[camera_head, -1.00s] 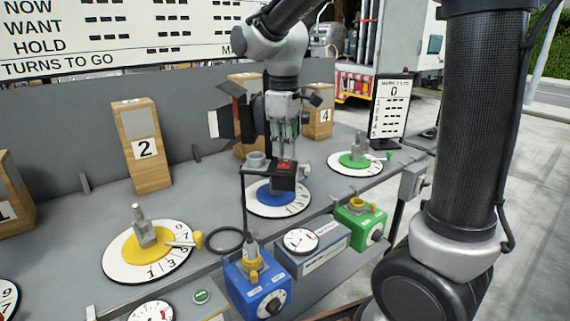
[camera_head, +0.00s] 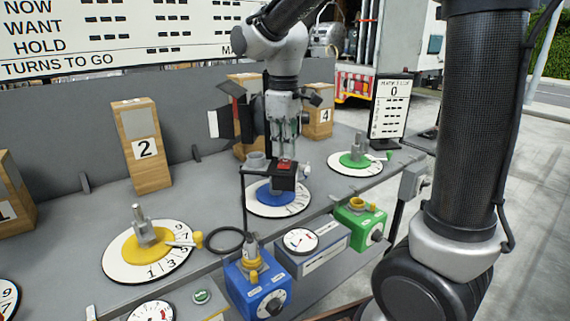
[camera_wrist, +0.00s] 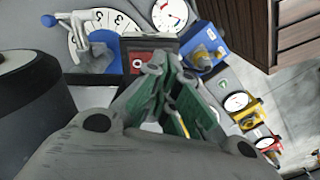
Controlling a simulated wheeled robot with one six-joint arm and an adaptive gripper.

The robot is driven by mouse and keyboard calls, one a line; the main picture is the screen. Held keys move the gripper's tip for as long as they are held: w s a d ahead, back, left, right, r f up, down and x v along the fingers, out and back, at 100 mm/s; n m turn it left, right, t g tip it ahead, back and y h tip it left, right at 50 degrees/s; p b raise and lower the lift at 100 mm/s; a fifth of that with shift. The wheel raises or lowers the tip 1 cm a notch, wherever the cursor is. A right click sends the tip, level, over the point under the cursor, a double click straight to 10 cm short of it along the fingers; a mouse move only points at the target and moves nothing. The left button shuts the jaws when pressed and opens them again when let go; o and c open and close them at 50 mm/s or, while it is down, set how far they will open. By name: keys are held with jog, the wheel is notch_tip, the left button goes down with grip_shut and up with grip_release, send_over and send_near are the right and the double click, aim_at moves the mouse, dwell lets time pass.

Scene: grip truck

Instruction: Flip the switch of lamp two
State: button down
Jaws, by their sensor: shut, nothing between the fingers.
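A wooden post marked 2 (camera_head: 150,145) stands at the left, behind a yellow dial (camera_head: 138,243) with a lever. My gripper (camera_head: 285,152) is shut and empty, pointing down just above a black box with a red switch (camera_head: 286,166). The box stands on a thin post by the blue dial (camera_head: 274,192), not by the post marked 2. In the wrist view the red switch (camera_wrist: 139,63) shows a round mark, and my fingertips (camera_wrist: 168,64) are right beside it. I cannot tell whether they touch it. The post behind my gripper is partly hidden, its number unseen.
A post marked 4 (camera_head: 319,122) and a green dial (camera_head: 354,160) stand to the right. A blue box (camera_head: 257,285), a grey meter box (camera_head: 315,247) and a green box (camera_head: 362,224) line the front of the bench. A small sign (camera_head: 389,105) stands at the right end.

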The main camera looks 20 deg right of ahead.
aim_at(283, 163)
jog(key=shift+f, duration=1.15)
dwell(0.4)
jog(key=shift+r, duration=3.55)
jog(key=shift+w+m, duration=0.15)
jog(key=shift+m, duration=0.15)
jog(key=s+f+m, duration=0.1)
jog(key=s+d+f+m, duration=0.1)
jog(key=shift+s+d+f, duration=0.2)
jog(key=shift+s+f, duration=0.1)
jog(key=shift+f, duration=0.1)
jog(key=s+d+m+t, duration=0.4)
jog(key=s+d+m, duration=0.3)
jog(key=s+d, duration=0.6)
jog(key=shift+s+d+r, duration=0.25)
jog(key=shift+s, duration=1.6)
